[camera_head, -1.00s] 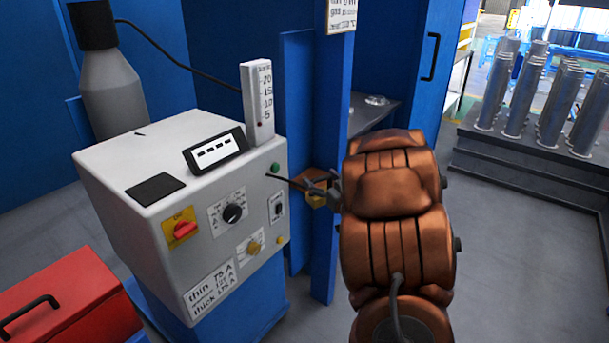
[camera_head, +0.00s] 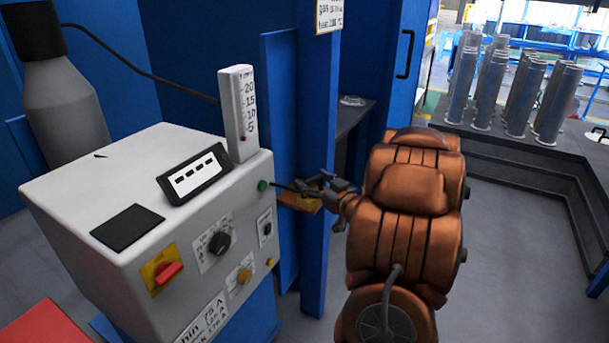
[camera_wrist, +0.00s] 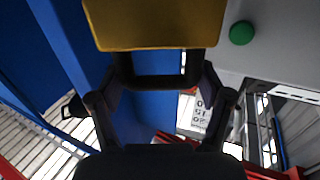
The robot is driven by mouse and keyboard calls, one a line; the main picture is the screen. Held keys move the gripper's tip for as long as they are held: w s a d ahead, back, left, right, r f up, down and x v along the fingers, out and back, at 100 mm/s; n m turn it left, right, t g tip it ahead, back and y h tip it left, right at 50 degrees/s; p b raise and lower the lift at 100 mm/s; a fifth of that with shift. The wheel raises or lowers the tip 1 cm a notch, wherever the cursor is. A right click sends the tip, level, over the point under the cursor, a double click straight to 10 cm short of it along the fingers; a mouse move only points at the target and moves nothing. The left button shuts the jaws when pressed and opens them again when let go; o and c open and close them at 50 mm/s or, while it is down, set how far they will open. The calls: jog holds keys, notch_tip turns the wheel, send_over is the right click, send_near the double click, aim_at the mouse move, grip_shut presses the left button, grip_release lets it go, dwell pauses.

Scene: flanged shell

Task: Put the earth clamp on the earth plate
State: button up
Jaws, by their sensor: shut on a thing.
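My gripper (camera_head: 325,188) is at the right side of the grey machine, in front of the blue post, shut on the earth clamp. I cannot tell whether clamp and plate touch.
The grey machine (camera_head: 110,180) with dials and a green knob (camera_head: 262,185) stands close on the left. The blue post (camera_head: 318,265) is just behind my gripper. A red box (camera_head: 45,325) is at lower left. Grey cylinders (camera_head: 495,85) stand at upper right. Floor is clear at right.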

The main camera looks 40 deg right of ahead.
jog(key=shift+w+d+f+p, duration=0.4)
jog(key=shift+w+d+f, duration=0.35)
jog(key=shift+w+d, duration=0.6)
jog(key=shift+w+d+f+p, duration=0.35)
jog(key=shift+w+d+f, duration=0.45)
jog(key=shift+w, duration=0.95)
jog(key=shift+w+d+f+p, duration=0.4)
jog(key=shift+w+d+f, duration=0.3)
jog(key=shift+w+d, duration=0.65)
jog(key=shift+w+a, duration=0.2)
jog(key=shift+f, duration=0.2)
jog(key=o, duration=1.6)
jog(key=shift+o, duration=0.2)
jog(key=shift+r, duration=0.1)
jog(key=shift+s, duration=0.15)
jog(key=s+a+b, duration=0.1)
jog(key=s, duration=1)
jog(key=shift+s+a+b, duration=0.15)
jog(key=shift+s+b, duration=0.2)
